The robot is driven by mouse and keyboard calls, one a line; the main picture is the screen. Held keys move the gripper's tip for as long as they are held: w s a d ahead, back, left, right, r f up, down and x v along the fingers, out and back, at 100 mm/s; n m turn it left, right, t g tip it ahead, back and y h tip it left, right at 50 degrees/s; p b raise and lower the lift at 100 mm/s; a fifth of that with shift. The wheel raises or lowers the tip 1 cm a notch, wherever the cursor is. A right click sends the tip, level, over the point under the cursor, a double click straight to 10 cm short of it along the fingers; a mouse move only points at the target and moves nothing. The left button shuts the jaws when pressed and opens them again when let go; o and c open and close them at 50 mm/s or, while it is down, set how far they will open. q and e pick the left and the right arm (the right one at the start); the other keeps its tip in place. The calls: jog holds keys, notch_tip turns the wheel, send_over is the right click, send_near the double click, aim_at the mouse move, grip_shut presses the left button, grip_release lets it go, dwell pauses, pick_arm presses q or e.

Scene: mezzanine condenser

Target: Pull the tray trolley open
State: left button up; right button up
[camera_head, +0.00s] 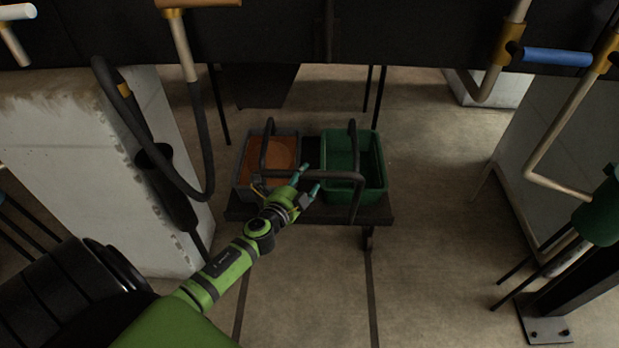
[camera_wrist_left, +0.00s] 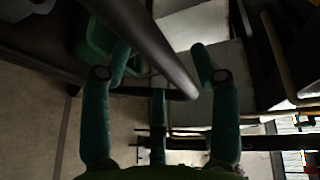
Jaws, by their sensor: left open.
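The tray trolley (camera_head: 378,214) is a low dark platform in the middle of the head view. Its black tubular handle (camera_head: 338,175) loops up over the platform and has a crossbar near its front. My green left arm reaches in from the lower left, and its gripper (camera_head: 308,179) is open at the crossbar. In the left wrist view, the dark bar (camera_wrist_left: 155,45) runs diagonally between the spread teal fingers of the gripper (camera_wrist_left: 160,62). I cannot tell whether the fingers touch the bar. My right gripper is not in view.
A grey bin with orange contents (camera_head: 282,153) and a green bin (camera_head: 375,181) stand on the trolley. Two dark floor lines (camera_head: 372,290) run forward from it. Concrete blocks stand left (camera_head: 90,150) and right (camera_head: 560,135). Pipes and a hose (camera_head: 196,135) hang nearby. The floor in front is clear.

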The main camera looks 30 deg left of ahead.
pick_arm(q)
jog(key=shift+x, duration=1.3)
grip_shut()
jog(key=shift+d+f, duration=0.15)
